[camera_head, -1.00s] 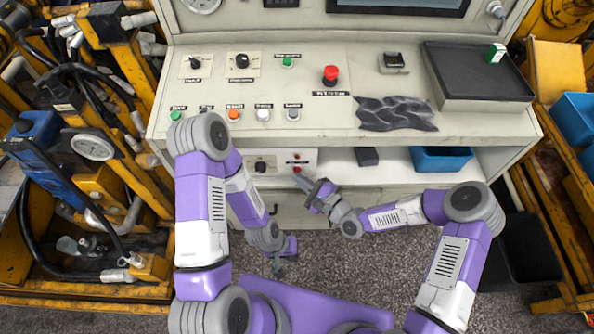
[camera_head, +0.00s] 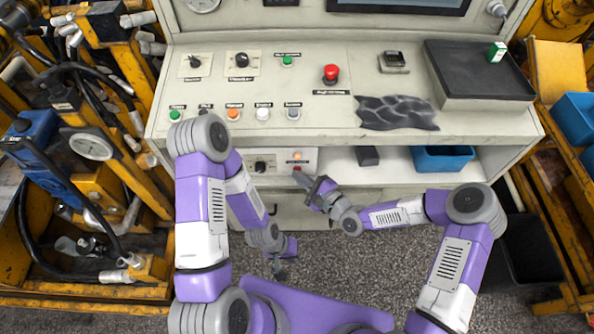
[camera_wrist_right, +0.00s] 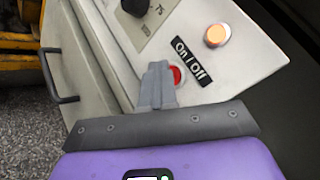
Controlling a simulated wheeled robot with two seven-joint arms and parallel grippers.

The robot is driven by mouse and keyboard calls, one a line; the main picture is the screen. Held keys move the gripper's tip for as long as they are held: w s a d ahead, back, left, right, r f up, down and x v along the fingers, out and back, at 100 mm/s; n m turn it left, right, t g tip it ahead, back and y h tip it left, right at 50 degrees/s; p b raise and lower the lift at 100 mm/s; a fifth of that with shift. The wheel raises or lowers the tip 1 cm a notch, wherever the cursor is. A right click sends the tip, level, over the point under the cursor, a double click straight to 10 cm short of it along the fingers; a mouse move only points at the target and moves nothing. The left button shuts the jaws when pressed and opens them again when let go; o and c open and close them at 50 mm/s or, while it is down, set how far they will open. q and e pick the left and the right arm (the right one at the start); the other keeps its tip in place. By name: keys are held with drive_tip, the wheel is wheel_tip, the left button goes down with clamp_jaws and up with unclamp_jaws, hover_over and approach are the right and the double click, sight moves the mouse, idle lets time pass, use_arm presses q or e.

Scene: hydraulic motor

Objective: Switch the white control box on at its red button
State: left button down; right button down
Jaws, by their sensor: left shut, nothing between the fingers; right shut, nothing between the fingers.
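The white control box (camera_head: 281,157) sits in the shelf bay under the console top. Its red button (camera_wrist_right: 174,75) is beside the "On / Off" label in the right wrist view, partly hidden by my right gripper (camera_wrist_right: 158,68). The round lamp (camera_wrist_right: 216,35) above the label glows orange; the lamp also shows orange in the head view (camera_head: 297,156). My right gripper, in the head view (camera_head: 299,174), is shut and empty, its tips at the button; I cannot tell whether they touch it. My left gripper (camera_head: 279,271) is shut and empty, low over the floor, away from the box.
On the console top are a larger red mushroom button (camera_head: 331,73), several small buttons, a black tray (camera_head: 472,77) and a dark crumpled cloth (camera_head: 398,113). A blue bin (camera_head: 441,158) and a dark block (camera_head: 368,156) stand on the shelf right of the box. Yellow machinery flanks both sides.

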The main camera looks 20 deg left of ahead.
drive_tip(key=shift+d, duration=0.1)
drive_tip(key=shift+s, duration=0.3)
drive_tip(key=s+d, duration=0.1)
drive_tip(key=s, duration=0.5)
drive_tip(key=shift+d, duration=0.4)
drive_tip(key=shift+f, duration=0.1)
